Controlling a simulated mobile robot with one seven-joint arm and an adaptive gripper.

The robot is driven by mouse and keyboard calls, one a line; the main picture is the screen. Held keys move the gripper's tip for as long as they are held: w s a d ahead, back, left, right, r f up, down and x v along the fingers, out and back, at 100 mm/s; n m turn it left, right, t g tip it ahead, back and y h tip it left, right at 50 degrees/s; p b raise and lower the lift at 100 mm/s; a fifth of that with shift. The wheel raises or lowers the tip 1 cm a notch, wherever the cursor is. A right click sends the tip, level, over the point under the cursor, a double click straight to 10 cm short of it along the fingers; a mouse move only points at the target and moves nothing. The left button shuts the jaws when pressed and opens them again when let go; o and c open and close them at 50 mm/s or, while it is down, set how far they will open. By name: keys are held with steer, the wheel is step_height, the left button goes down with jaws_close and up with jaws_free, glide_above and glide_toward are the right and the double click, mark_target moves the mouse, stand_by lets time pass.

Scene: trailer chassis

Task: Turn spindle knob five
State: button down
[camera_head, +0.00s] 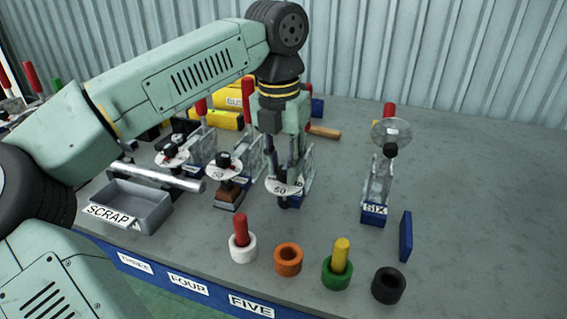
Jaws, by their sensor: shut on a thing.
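My green-grey gripper (285,173) points straight down over the fixture in line with the FIVE label (251,306). It is shut on the spindle knob there, which its fingers mostly hide. A round white dial marked 50 (284,189) sits around the spindle just below the fingertips. The fixture's blue base and metal frame show partly behind the gripper.
Similar fixtures with dials stand close left (225,167) and farther left (172,154). The SIX fixture (375,212) stands right with a raised clear disc (391,132). Coloured rings (288,260) line the front. A SCRAP tray (136,209) is left.

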mark_target(281, 171)
steer(key=c, duration=1.3)
jaws_free()
steer(key=shift+r, duration=0.1)
step_height(281, 171, up, 12)
steer(key=shift+s+a, duration=0.25)
